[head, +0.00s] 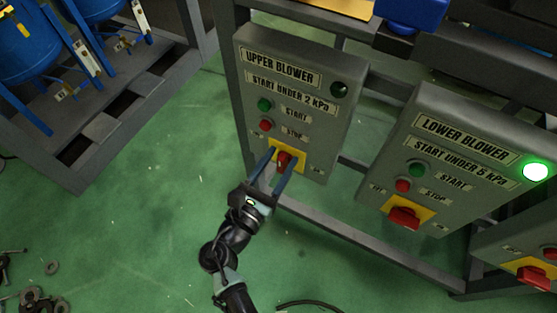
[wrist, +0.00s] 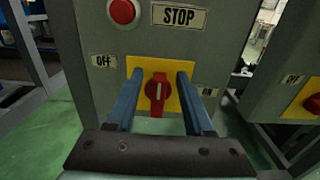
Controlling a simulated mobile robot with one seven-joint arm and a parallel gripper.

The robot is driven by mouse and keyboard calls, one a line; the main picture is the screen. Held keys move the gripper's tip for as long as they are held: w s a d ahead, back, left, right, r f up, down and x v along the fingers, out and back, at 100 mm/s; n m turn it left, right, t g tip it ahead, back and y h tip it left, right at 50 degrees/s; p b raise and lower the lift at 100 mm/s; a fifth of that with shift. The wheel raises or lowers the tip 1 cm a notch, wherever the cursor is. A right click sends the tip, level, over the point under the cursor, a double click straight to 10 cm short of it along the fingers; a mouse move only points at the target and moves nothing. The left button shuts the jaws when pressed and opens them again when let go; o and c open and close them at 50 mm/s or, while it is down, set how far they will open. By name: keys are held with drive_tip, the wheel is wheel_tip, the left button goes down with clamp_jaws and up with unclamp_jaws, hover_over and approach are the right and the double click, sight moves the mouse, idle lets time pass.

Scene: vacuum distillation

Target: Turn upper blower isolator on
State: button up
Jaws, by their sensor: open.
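The upper blower isolator is a red rotary knob (head: 284,160) on a yellow plate, low on the grey box marked UPPER BLOWER (head: 318,120). In the wrist view, the red knob (wrist: 157,88) stands roughly upright, with its white mark near vertical. The Off label (wrist: 104,61) is to its left and the ON label (wrist: 207,92) to its right. My gripper (head: 281,154) is open, with its two blue fingers on either side of the knob. In the wrist view, gaps show between the knob and both fingers. The indicator lamp (head: 339,89) on this box is dark.
The LOWER BLOWER box (head: 435,165) stands to the right, with its lamp (head: 535,172) lit green and its own red isolator (head: 404,218). The red stop button (wrist: 123,11) sits above the knob. Grey frame bars run behind the boxes. Green floor (head: 150,220) is open at left.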

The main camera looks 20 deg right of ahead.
clamp_jaws()
drive_tip(key=shift+m, duration=0.3)
drive_tip(key=m, duration=0.1)
drive_tip(key=m+b, duration=0.1)
drive_tip(key=m, duration=0.1)
drive_tip(key=shift+s+d+f+m, duration=0.2)
drive_tip(key=shift+s+d+m, duration=0.1)
drive_tip(key=shift+s, duration=0.1)
drive_tip(key=m+b, duration=0.3)
drive_tip(key=m, duration=0.1)
drive_tip(key=s+f+m+b, duration=0.1)
drive_tip(key=m+b, duration=0.2)
drive_tip(key=m, duration=0.2)
drive_tip(key=d+f+m+b, duration=0.1)
drive_tip(key=m+b, duration=0.2)
drive_tip(key=m, duration=0.1)
drive_tip(key=shift+s+f+m+b, duration=0.2)
drive_tip(key=shift+f+m+b, duration=0.1)
drive_tip(key=shift+b, duration=0.1)
drive_tip(key=shift+r, duration=0.1)
